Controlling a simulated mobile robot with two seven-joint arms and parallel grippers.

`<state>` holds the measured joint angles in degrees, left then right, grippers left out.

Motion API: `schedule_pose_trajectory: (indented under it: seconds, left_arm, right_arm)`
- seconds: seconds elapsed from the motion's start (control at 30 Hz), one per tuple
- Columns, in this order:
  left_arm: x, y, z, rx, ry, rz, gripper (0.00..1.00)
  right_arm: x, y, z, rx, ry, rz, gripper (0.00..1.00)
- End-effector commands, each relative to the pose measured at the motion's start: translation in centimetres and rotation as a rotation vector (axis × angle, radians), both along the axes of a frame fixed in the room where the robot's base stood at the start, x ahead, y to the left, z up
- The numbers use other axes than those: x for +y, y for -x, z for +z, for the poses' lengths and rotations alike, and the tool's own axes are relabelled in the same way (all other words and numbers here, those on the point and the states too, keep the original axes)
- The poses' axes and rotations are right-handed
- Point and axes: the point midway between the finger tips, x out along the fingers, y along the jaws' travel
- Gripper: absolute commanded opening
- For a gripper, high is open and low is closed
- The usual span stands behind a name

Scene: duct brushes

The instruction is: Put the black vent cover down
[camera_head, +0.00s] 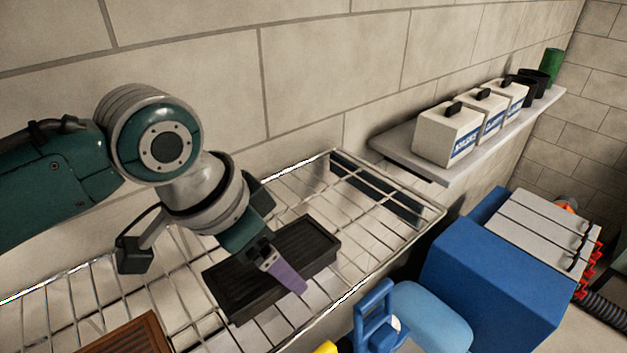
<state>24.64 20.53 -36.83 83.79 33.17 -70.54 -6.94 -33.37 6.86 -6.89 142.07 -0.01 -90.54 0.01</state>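The black vent cover (237,291), a dark slatted rectangle with a raised rim, is at the wire rack (345,190) in the middle of the view. It looks roughly level with the rack wires; whether it rests fully on them is hard to tell. My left gripper (286,276) comes in from the left above the cover. A purple tapered fingertip overlaps the cover's near long edge. The other fingertip is not clearly seen, so I cannot tell if the gripper is shut on the cover. My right gripper is not in view.
A brown slatted cover (135,338) is at the lower left. White boxes (448,133) stand on a wall shelf (405,150) at the right, with dark cups and a green cylinder. A blue box (495,285) is right of the rack. The rack's right end looks free.

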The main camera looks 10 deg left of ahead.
Motion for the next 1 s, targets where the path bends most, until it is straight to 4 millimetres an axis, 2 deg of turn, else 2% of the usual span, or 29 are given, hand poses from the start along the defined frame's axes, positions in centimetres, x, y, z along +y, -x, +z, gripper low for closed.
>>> schedule_pose_trajectory:
  seconds: [0.1,0.5,0.53,0.6,0.83,1.0]
  left_arm:
    - [0.0,0.0,-1.0,-0.001,-0.002,0.000,0.33]
    - [0.0,0.0,-1.6,-0.003,-0.001,0.000,0.33]
    - [0.0,0.0,-1.6,-0.001,-0.002,0.000,0.92]
    - [0.0,0.0,-1.5,-0.001,-0.001,-0.001,1.00]
    - [0.0,0.0,-1.4,-0.001,-0.001,-0.001,1.00]
    - [0.2,0.1,-0.5,-0.003,-0.001,-0.001,1.00]
  right_arm:
    - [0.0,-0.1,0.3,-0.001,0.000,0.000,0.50]
    - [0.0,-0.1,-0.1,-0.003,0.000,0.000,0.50]
    - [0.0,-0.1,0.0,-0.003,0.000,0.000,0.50]
    - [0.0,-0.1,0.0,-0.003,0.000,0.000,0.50]
    - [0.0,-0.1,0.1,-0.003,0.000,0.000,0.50]
    - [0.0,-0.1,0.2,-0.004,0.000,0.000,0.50]
